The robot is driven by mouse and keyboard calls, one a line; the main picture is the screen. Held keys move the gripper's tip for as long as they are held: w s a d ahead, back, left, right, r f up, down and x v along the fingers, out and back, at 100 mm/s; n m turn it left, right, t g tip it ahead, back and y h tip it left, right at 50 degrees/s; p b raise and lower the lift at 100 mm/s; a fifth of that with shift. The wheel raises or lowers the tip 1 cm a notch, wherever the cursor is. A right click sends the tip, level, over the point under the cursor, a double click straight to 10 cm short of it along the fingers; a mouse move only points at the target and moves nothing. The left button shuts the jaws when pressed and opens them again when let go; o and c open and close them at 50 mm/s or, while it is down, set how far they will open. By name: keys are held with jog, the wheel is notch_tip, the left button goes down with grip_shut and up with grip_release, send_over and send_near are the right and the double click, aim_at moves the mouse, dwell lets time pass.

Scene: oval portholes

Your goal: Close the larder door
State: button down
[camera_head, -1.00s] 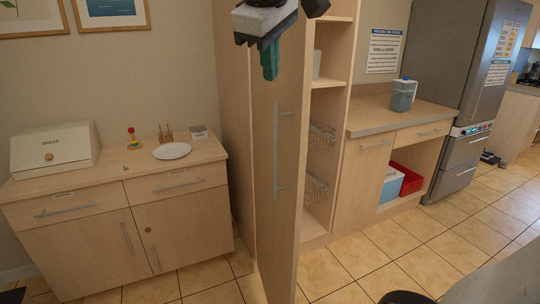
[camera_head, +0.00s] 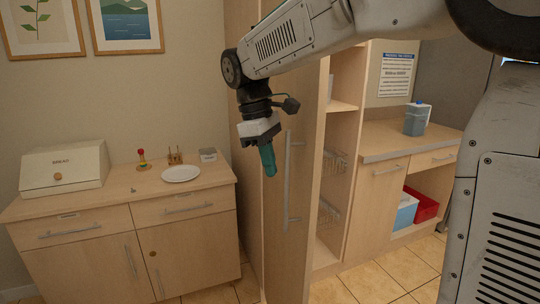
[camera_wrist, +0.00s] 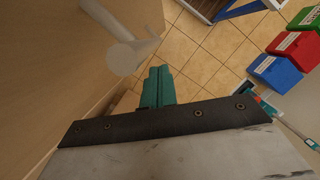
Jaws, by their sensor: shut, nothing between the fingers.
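The larder door (camera_head: 298,240) is a tall pale wood panel and stands open, swung out from the larder, whose shelves show to its right. Its long vertical bar handle (camera_head: 287,182) is on the face towards the left of the picture. In the wrist view the door (camera_wrist: 50,60) fills the left side, with a pale bar, seemingly the handle (camera_wrist: 125,56), close beyond the fingers. My gripper (camera_head: 270,172) has teal fingers, shut and empty, and is in front of the door face near the handle's upper part. The wrist view shows the fingertips (camera_wrist: 159,75) together; contact is unclear.
A low cabinet (camera_head: 190,209) with a bread box (camera_head: 65,170) and a white plate (camera_head: 181,174) stands left. A counter (camera_head: 385,145) is right of the larder. Coloured bins (camera_wrist: 274,72) and tiled floor show in the wrist view.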

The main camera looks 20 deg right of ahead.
jog(key=x, duration=0.5)
jog(key=shift+f, duration=0.4)
